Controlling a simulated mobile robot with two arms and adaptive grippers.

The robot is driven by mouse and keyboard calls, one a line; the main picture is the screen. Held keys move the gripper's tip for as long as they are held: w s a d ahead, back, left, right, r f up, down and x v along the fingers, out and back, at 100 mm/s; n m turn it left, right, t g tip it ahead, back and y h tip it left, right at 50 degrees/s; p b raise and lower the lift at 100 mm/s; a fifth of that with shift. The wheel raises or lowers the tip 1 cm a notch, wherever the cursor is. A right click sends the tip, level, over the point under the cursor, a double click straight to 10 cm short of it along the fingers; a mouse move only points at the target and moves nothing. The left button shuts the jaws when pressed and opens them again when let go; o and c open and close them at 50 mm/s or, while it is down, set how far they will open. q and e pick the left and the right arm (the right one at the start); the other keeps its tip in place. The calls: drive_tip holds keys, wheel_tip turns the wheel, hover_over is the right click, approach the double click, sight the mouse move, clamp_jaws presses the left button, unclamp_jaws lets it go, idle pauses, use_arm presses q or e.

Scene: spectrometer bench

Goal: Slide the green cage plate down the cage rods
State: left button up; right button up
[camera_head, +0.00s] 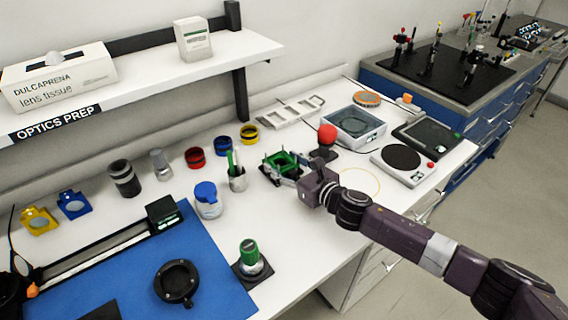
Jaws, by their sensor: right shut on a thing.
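The green cage plate (283,161) is in the head view, right of the middle of the white bench. It sits among light metal cage rods and dark cage parts, which are small and partly hidden. My right gripper (304,183) reaches in from the right, at the near right side of the cage. It is shut on the green cage plate, though the contact itself is too small and dark to see clearly. How far along the rods the plate sits cannot be told.
A red-knobbed device (327,136) stands just behind the right gripper. A cup with green-handled tools (237,180) and a blue-lidded jar (208,200) stand to the left. A green-topped post (250,259) stands nearer. Free white bench lies in front of the cage.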

drive_tip(key=o, duration=1.4)
drive_tip(key=shift+s+d, duration=0.35)
drive_tip(key=shift+s, duration=0.05)
drive_tip(key=v, duration=1.1)
drive_tip(key=shift+r, duration=0.15)
